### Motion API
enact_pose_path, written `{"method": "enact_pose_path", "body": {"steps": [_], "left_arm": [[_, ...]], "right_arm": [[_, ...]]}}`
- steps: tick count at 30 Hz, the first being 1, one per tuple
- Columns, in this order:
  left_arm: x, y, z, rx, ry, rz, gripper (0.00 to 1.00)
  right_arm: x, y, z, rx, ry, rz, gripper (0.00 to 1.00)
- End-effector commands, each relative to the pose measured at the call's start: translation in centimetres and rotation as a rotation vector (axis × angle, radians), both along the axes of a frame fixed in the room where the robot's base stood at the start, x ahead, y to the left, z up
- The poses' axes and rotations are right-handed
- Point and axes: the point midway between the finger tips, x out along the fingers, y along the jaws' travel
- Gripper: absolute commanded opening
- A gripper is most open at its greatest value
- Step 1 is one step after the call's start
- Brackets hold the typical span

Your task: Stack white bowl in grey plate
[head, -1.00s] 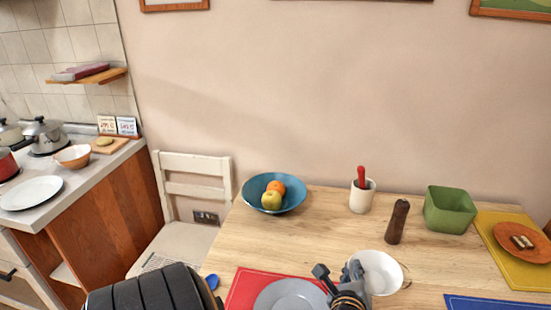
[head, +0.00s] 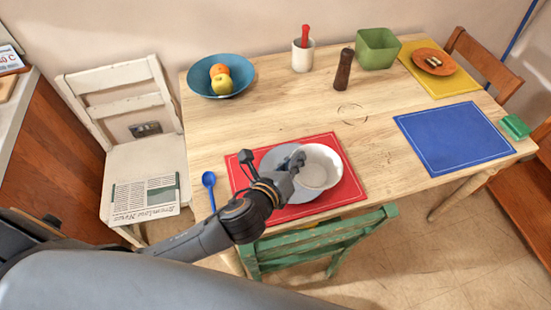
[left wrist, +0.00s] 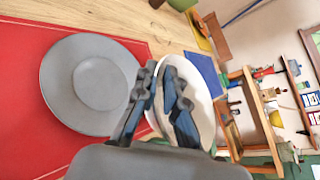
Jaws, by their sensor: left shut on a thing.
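The white bowl (head: 322,168) is gripped at its left rim by my left gripper (head: 293,164), which is shut on it. The bowl is upright or nearly so and overlaps the right part of the grey plate (head: 273,160) in the head view. Its exact height above the plate is unclear. The plate lies flat on the red mat (head: 347,190), partly hidden by the gripper and bowl. In the left wrist view, the fingers (left wrist: 166,92) pinch the bowl rim (left wrist: 203,108), and the empty plate (left wrist: 85,92) shows to their left. My right gripper is not in view.
A blue spoon (head: 209,185) lies left of the red mat. A blue mat (head: 455,137) lies empty at right. A green chair (head: 320,237) stands in front.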

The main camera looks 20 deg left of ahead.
Motion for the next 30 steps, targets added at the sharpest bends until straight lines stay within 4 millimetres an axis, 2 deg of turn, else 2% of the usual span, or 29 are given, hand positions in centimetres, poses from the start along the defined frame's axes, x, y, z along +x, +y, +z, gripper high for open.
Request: {"method": "enact_pose_path", "body": {"steps": [4, 6, 12, 17, 24, 30], "left_arm": [[2.8, 2.8, -1.5, 0.003, -0.001, 0.004, 0.00], [3.5, 3.5, -3.4, 0.000, 0.002, 0.004, 0.00], [5.2, 5.1, -6.2, -0.002, 0.001, 0.003, 0.00], [5.7, 5.7, -7.1, -0.002, 0.000, 0.002, 0.00], [5.9, 5.8, -10.2, -0.004, 0.002, 0.003, 0.00], [5.9, 5.8, -10.4, -0.003, 0.001, 0.001, 0.00]], "right_arm": [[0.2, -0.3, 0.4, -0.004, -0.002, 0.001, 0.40], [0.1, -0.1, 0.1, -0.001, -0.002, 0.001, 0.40], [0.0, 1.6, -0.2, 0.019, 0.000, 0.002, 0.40], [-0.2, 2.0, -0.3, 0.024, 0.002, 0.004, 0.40], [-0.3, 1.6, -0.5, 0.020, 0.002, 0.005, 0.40], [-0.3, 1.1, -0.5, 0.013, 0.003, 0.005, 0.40]]}}
